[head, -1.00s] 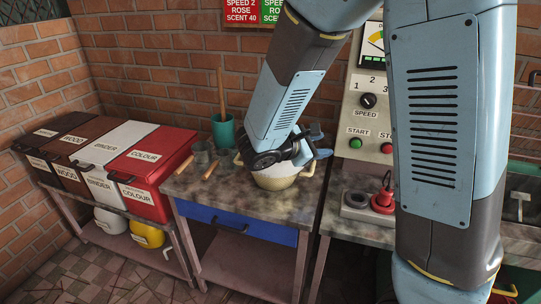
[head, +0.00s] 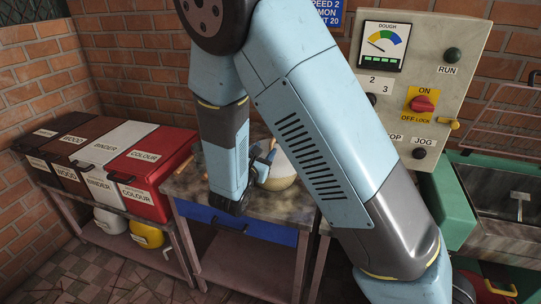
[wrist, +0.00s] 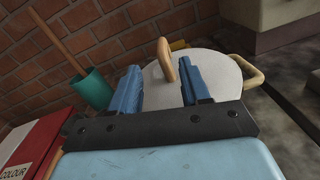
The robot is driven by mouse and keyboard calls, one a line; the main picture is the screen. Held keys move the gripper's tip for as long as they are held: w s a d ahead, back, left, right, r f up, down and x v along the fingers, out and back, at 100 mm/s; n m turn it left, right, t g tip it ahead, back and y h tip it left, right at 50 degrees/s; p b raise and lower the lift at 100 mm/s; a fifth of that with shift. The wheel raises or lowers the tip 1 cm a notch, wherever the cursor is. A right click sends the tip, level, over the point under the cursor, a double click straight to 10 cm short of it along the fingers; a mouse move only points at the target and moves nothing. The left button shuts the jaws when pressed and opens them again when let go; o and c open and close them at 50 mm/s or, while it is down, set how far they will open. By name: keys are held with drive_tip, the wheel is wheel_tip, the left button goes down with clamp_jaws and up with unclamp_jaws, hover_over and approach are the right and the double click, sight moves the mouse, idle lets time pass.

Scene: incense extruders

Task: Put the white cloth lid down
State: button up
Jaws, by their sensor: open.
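The white cloth lid (wrist: 215,75) is a round pale disc with an upright wooden handle (wrist: 165,60). In the wrist view it lies flat over a pot with loop handles (wrist: 252,74). My gripper (wrist: 161,65) is open. Its two blue fingers point toward the lid, and the wooden handle shows in the gap between their tips. I cannot tell how far the tips are from it. In the head view the cream pot (head: 281,180) stands on the work table, partly behind my arm. My gripper (head: 264,157) is at its left side there.
A teal cup (wrist: 92,90) with a wooden stick stands left of the pot. The red colour bin (head: 150,165) and other bins stand further left. The control panel (head: 420,85) is to the right. The table's front (head: 265,205) is clear.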

sight(273, 140)
drive_tip(key=shift+x, duration=4.25)
drive_tip(key=shift+s+d+f, duration=0.1)
drive_tip(key=shift+c, duration=0.2)
clamp_jaws()
